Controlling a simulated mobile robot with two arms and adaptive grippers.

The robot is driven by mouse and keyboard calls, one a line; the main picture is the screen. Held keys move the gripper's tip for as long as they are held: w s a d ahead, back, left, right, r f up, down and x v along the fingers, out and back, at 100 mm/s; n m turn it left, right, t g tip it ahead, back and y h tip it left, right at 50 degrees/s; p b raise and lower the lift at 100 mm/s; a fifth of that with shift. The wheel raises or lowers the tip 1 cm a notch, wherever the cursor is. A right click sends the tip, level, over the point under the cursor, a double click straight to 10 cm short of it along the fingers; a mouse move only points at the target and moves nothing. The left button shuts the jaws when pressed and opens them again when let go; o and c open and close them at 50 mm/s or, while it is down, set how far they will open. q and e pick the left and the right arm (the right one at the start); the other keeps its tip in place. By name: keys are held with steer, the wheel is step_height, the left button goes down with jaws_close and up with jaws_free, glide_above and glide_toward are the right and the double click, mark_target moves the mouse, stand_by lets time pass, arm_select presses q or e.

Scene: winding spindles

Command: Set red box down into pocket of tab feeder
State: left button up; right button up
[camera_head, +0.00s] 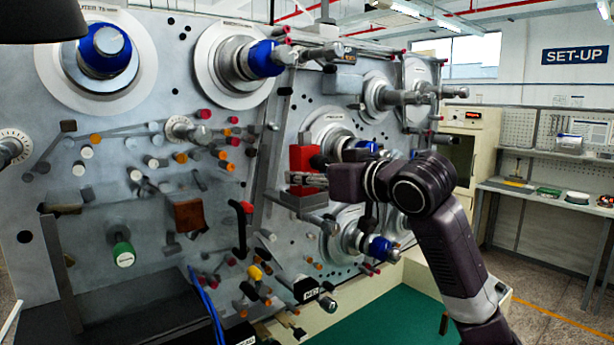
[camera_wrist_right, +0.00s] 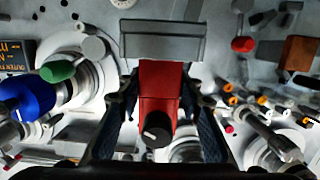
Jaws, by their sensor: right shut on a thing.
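The red box (camera_head: 302,157) stands upright in front of the machine panel. My right gripper (camera_head: 311,181) is shut on it from the right. In the right wrist view the red box (camera_wrist_right: 158,80) lies between the two dark fingers of the gripper (camera_wrist_right: 160,105), with a black knob on its near face. A grey block (camera_head: 303,202), which looks like the tab feeder's pocket, is directly below the box. In the right wrist view this grey block (camera_wrist_right: 162,46) covers the box's far end. I cannot tell how deep the box sits in it. My left gripper is out of view.
The panel (camera_head: 150,110) carries several spindles, rollers and pegs close around the gripper. A blue-capped spindle (camera_head: 380,248) is below right, and a red-handled black lever (camera_head: 242,225) is to the left. A green surface (camera_head: 385,322) lies below.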

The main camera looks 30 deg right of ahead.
steer(key=o, duration=0.9)
steer(key=shift+r, duration=0.1)
steer(key=shift+o, duration=0.2)
steer(key=shift+s, duration=0.15)
steer(key=s+r, duration=0.1)
steer(key=s, duration=1)
steer(key=shift+s+d+r, duration=0.35)
